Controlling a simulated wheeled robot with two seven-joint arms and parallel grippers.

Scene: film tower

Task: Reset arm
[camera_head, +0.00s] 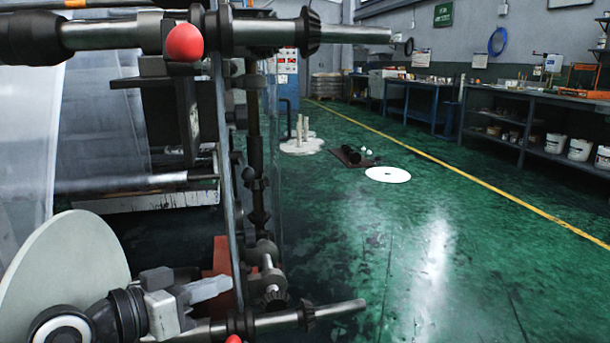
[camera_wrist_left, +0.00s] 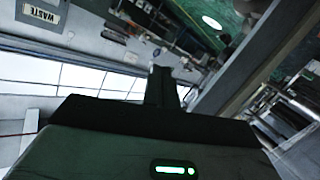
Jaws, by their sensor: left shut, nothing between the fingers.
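My left gripper (camera_head: 208,290) shows at the lower left of the head view, in front of the film machine. Its grey fingers point right and are together, with nothing between them. In the left wrist view the closed fingers (camera_wrist_left: 162,87) show dark at the middle, with no object at their tips. My right gripper is in neither view.
The film machine fills the left, with shafts (camera_head: 350,33) jutting right, a red knob (camera_head: 184,42) and a pale disc (camera_head: 75,268) near my left arm. A white disc (camera_head: 388,174) lies on the open green floor. Workbenches (camera_head: 545,120) line the right.

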